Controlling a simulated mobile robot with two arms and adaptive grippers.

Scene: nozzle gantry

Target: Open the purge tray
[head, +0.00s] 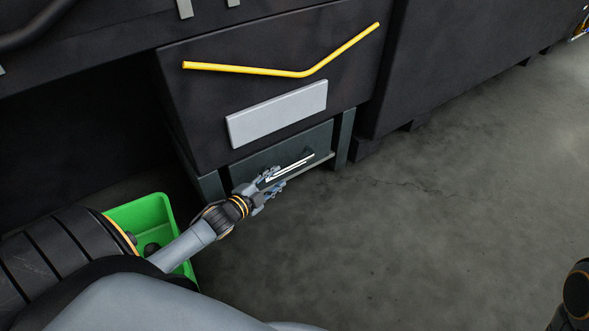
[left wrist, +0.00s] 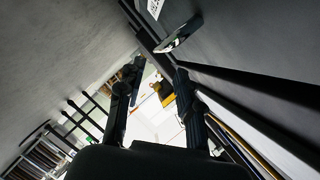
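The purge tray (head: 258,161) is a dark grey-green drawer front low between two legs, under the black cabinet. It looks pushed in, roughly level with the legs. Its pale bar handle (head: 300,162) runs along the front. My left gripper (head: 274,180) is at the left end of this handle, with its fingers spread. In the left wrist view my left gripper (left wrist: 158,85) also shows open, with a clear gap between its fingers. A shiny bar, likely the handle (left wrist: 182,34), lies ahead of the right finger there. I cannot tell whether they touch. My right gripper is not in view.
A yellow bent bar (head: 305,73) and a blank grey plate (head: 277,114) are on the black cabinet front (head: 210,125) above the tray. A green bin (head: 150,213) stands behind my left forearm. The concrete floor (head: 430,210) to the right is clear.

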